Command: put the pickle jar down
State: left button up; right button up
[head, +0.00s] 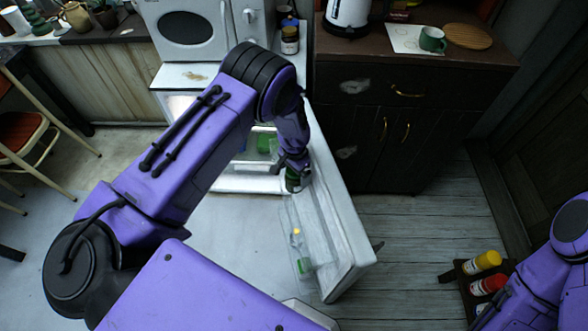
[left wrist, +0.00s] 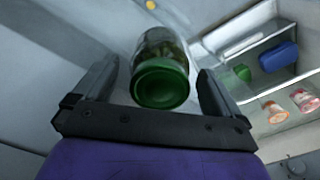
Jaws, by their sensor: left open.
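The pickle jar, glass with a green lid, shows in the left wrist view (left wrist: 162,80), lid toward the camera. It is between the two spread fingers of my left gripper (left wrist: 163,88), with a gap visible on each side. In the head view the jar (head: 292,183) is a small dark green shape below my left gripper (head: 295,170), at the open fridge. The gripper and arm partly hide it. I cannot tell what the jar rests on. My right arm shows at the lower right, but its gripper does not.
The fridge door (head: 345,255) stands open toward the right, with a yellow-topped item in its rack. Fridge shelves hold a blue box (left wrist: 278,57), a green item (left wrist: 242,72) and cups. A dark cabinet (head: 400,125) stands behind. Bottles (head: 482,262) sit in a low rack at right.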

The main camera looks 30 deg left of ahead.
pick_arm(q)
jog(key=shift+w+r, duration=0.1)
jog(key=shift+r, duration=0.35)
notch_tip(320, 180, up, 11)
jog(key=b, duration=0.2)
jog(key=shift+r, duration=0.15)
